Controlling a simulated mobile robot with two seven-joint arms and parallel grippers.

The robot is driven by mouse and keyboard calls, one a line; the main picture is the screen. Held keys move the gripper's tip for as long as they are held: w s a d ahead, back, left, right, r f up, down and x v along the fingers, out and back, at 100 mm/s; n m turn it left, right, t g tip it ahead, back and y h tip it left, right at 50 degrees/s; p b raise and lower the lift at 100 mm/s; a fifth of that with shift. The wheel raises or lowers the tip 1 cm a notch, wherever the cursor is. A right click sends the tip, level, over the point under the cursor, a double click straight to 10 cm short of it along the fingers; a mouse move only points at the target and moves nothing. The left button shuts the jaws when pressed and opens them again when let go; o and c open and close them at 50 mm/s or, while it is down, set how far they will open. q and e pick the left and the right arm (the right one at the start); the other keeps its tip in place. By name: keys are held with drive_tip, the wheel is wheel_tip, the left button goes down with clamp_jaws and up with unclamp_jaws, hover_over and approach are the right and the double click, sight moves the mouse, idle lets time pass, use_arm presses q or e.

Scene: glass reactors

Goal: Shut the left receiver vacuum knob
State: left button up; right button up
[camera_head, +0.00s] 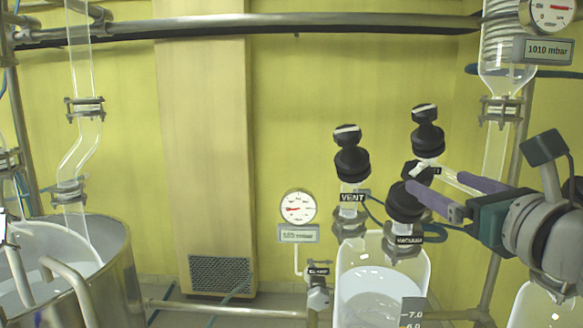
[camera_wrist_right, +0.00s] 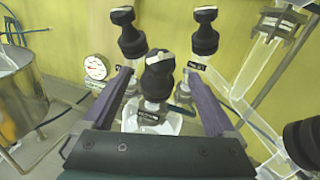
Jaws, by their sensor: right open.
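The left receiver's black vacuum knob (camera_head: 404,204) stands above a VACUUM label (camera_head: 409,240), over a glass receiver (camera_head: 381,290). It has a pale bar across its top. My right gripper (camera_head: 436,184) comes in from the right with its purple fingers open. In the right wrist view, the vacuum knob (camera_wrist_right: 157,80) sits centrally between the two spread fingers of my right gripper (camera_wrist_right: 158,76). I cannot tell whether either finger touches it. The near finger overlaps the knob's right side in the head view. My left gripper is not in view.
The VENT knob (camera_head: 351,158) stands close on the left, and another black knob (camera_head: 427,135) stands just behind. A round gauge (camera_head: 298,207) is left of the receiver. A steel vessel (camera_head: 118,270) fills the lower left. A horizontal rail (camera_head: 300,22) crosses above.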

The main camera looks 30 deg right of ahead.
sight(424, 176)
drive_tip(key=x, duration=0.7)
drive_tip(key=shift+w+p, duration=0.25)
drive_tip(key=shift+p, duration=0.15)
drive_tip(key=shift+c, duration=0.4)
drive_tip(key=c, duration=1.3)
drive_tip(key=shift+m+h, duration=0.3)
drive_tip(key=shift+m, duration=0.2)
